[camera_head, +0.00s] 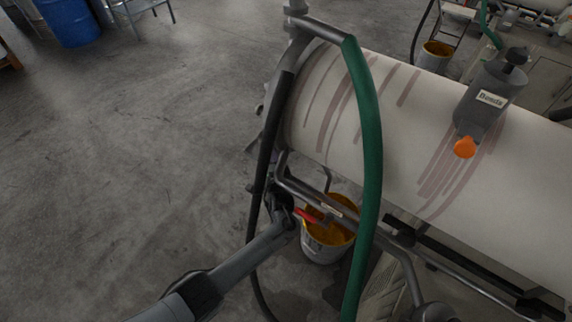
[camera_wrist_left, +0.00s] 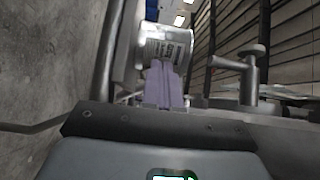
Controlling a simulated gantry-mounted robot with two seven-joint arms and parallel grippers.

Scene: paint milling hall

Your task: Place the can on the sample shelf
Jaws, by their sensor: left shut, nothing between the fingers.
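The can (camera_wrist_left: 166,42), metal with a printed pale label, shows in the left wrist view just past the tips of my left gripper (camera_wrist_left: 164,72). The gripper's lavender fingers are shut together with nothing between them. They overlap the can's lower edge in the picture; I cannot tell whether they touch it. In the head view my left arm reaches in from the bottom left to the mill's end, where the dark wrist (camera_head: 282,205) is partly behind pipes and a black hose. I cannot make out the can or the sample shelf in the head view. My right gripper is not in view.
A large pale drum (camera_head: 410,130) with reddish streaks fills the right. A green hose (camera_head: 369,150) and pipes stand before its end. A bucket (camera_head: 328,250) with yellow-orange paint and a red handle (camera_head: 305,215) are close to my left wrist. Open floor lies left.

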